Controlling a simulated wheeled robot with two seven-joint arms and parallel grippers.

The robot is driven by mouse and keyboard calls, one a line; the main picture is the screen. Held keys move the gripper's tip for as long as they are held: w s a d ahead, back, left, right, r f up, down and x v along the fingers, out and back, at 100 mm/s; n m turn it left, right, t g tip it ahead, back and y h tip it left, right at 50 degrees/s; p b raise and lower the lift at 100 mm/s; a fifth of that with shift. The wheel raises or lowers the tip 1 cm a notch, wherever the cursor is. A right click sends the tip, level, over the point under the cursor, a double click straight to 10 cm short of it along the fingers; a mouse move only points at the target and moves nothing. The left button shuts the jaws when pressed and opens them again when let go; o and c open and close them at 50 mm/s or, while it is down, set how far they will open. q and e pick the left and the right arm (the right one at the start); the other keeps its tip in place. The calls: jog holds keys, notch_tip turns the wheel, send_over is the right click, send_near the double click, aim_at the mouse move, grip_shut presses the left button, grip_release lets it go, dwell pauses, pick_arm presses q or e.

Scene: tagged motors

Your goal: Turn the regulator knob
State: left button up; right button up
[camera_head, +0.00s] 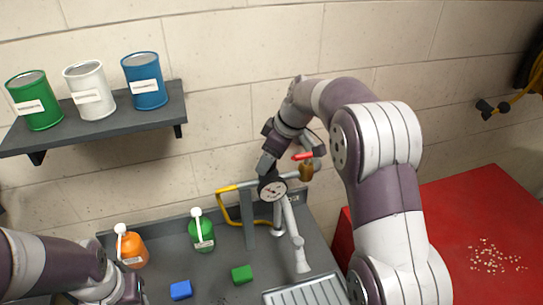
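A round dial gauge (272,188) with a white face sits on the grey pipework above the back of the workbench. A red handle (302,156) sits above a brass-coloured fitting (306,171) just right of the gauge. I cannot tell which part is the regulator knob. My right gripper (266,165) points down right above the gauge, close to it or touching. Its fingers are small and dark, and any gap between them is unclear. My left gripper (131,291) is low at the bottom left, partly cut off, and its fingers do not show clearly.
An orange bottle (133,250), a green bottle (201,232), a blue block (181,290) and a green block (242,274) stand on the grey bench. A yellow pipe (228,207) and grey faucet (296,240) rise nearby. A shelf (100,128) holds three cans. A red surface (450,215) lies right.

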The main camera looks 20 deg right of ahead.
jog(key=shift+w, duration=0.1)
jog(key=p+v, duration=1)
jog(key=v, duration=0.2)
jog(key=shift+r, duration=0.3)
